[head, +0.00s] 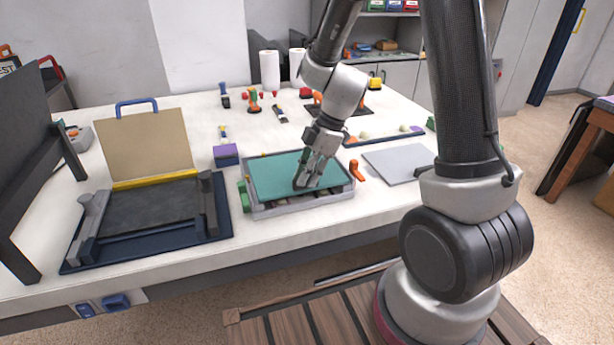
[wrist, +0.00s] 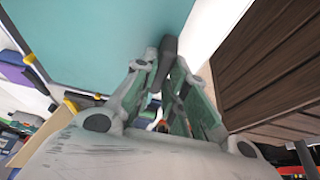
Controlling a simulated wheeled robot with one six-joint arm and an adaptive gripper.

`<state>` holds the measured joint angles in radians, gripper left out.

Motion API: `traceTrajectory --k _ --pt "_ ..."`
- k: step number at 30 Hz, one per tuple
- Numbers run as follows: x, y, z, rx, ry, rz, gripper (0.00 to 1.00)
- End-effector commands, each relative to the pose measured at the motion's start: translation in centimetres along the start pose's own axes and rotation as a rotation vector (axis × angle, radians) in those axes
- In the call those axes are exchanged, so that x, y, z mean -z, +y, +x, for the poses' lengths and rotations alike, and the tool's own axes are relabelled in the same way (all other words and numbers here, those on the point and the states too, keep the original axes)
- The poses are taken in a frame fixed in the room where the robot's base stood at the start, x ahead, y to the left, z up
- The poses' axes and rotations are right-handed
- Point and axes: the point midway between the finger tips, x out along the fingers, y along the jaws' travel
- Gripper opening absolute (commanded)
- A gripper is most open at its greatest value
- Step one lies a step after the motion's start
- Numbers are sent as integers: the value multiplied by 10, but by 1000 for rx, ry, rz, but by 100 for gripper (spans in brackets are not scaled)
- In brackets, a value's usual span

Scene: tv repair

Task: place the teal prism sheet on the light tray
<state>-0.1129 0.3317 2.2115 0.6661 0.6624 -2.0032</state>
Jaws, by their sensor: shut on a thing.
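The teal prism sheet (head: 272,172) lies flat over the grey-framed light tray (head: 300,207) at the front middle of the table. It looks within the tray's rim, but I cannot tell whether it rests on the tray or is held just above it. My gripper (head: 304,184) points down at the sheet's front right part and is shut on it. In the wrist view, the teal sheet (wrist: 90,35) fills the upper left. My gripper's fingers (wrist: 168,60) close on a dark tab at the sheet's edge. The tray's inside is mostly hidden under the sheet.
A green block (head: 243,196) and an orange piece (head: 356,170) stand at the tray's left and right. A dark stand (head: 150,205) is to the left, a purple box (head: 225,155) behind. A flat grey panel (head: 400,163) lies to the right. Small tools fill the back.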

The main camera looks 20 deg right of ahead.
Motion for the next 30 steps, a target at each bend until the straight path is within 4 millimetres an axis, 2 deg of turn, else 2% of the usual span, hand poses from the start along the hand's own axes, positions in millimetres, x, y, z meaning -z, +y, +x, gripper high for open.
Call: traceTrajectory --k 2,11,12,15,25,30 --pt "-2 0 6 -1 0 1 0" --pt "-3 0 7 -1 0 0 0" --pt "-3 0 7 -1 0 0 21" --pt "-3 0 7 -1 0 0 36" --pt "-2 1 4 -3 0 -1 36" --pt "-2 2 -20 -7 1 -1 36"
